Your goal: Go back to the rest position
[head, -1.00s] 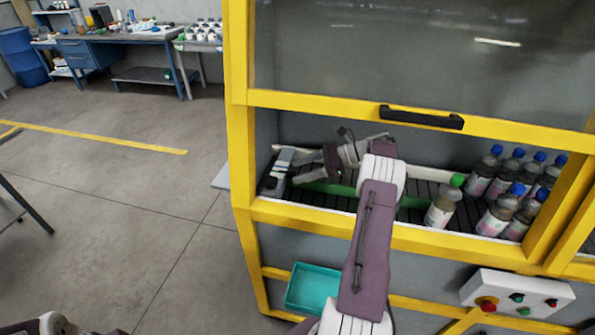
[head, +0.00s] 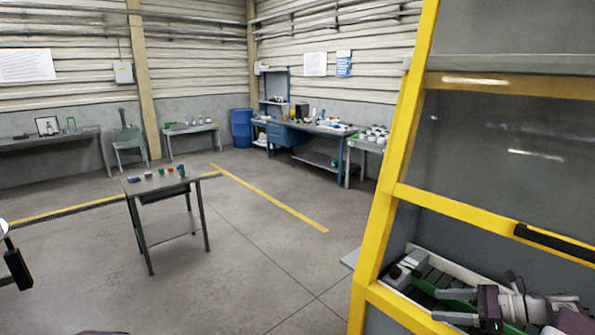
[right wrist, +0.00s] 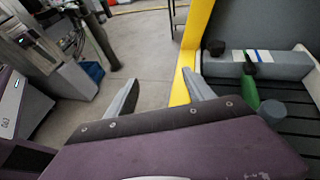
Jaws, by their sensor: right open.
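My right gripper (head: 445,306) is at the lower right of the head view, inside the yellow-framed machine and over its dark slatted conveyor. Its two grey fingers point left with a gap between them. In the right wrist view the fingers (right wrist: 160,92) stand wide apart and hold nothing; floor and the yellow post show behind the gap. At the left edge of the head view is a dark piece with a pale round part, probably of my left arm; its jaws cannot be made out.
The machine's yellow post (head: 385,190) stands close to my right gripper. A small table (head: 160,184) with several small items stands on open floor. Benches line the back walls.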

